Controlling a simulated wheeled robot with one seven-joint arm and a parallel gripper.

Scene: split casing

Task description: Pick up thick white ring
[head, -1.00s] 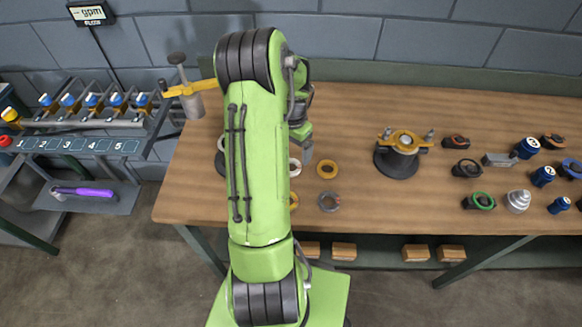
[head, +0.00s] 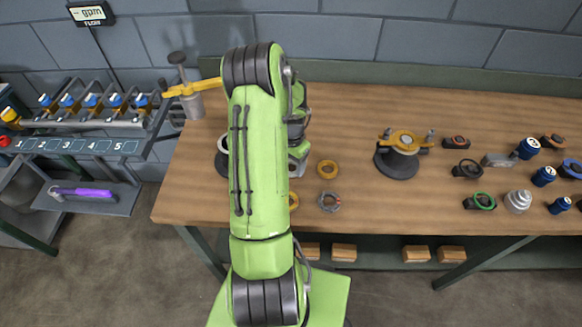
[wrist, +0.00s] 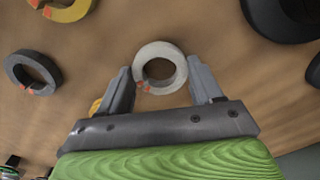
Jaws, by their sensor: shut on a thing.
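The thick white ring (wrist: 161,67) lies flat at the wooden bench top in the wrist view, with an orange mark on its left rim. My gripper (wrist: 161,72) has one finger on each side of it and is shut on its outside. I cannot tell any gap between ring and bench. In the head view my gripper (head: 298,168) is low over the bench, and my arm hides most of the ring.
A yellow ring (head: 328,169) and a grey ring (head: 329,201) lie just right of my gripper. Another yellow ring (head: 293,201) is partly behind my arm. A black stand with a yellow top (head: 401,150) is farther right. Bench between them is clear.

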